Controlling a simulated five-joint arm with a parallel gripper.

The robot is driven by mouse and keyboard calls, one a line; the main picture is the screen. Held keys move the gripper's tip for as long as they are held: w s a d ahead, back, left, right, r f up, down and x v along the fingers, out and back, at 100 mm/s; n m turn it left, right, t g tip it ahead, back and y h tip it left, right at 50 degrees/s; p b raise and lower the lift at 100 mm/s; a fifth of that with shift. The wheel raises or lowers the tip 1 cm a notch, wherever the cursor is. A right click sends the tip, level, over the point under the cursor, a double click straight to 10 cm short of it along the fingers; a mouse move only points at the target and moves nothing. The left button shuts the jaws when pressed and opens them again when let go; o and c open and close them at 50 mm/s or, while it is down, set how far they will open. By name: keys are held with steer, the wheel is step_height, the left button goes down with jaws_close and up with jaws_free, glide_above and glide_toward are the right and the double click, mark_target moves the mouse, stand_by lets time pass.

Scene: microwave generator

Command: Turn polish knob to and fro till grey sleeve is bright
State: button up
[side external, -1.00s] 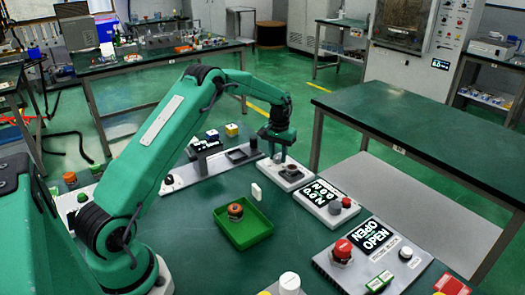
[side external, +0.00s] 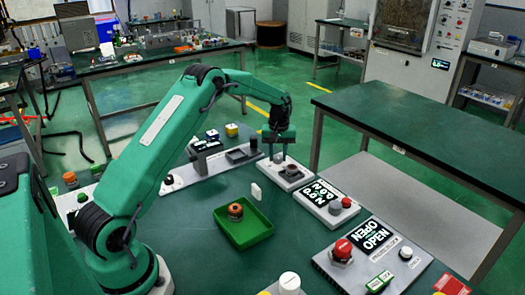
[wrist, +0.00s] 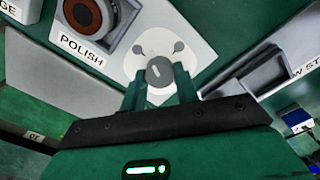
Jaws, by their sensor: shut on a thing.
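In the side external view my gripper (side external: 279,157) points down at the polish station (side external: 294,183), and the knob is hidden there. A dark round holder with a brown inside (wrist: 90,17) stands next to the knob, and it also shows in the side external view (side external: 292,170). I cannot tell the grey sleeve apart in it.
A green tray (side external: 258,231) holding a brown ring-shaped part (side external: 236,211) stands on the bench. A panel with a lit display (side external: 324,192) and a red knob (side external: 346,202) stands right of the polish station.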

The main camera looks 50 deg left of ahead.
mark_target(278, 156)
steer(key=shift+r, duration=0.1)
steer(key=o, duration=1)
steer(key=shift+c, duration=0.2)
steer(key=shift+r, duration=3.85)
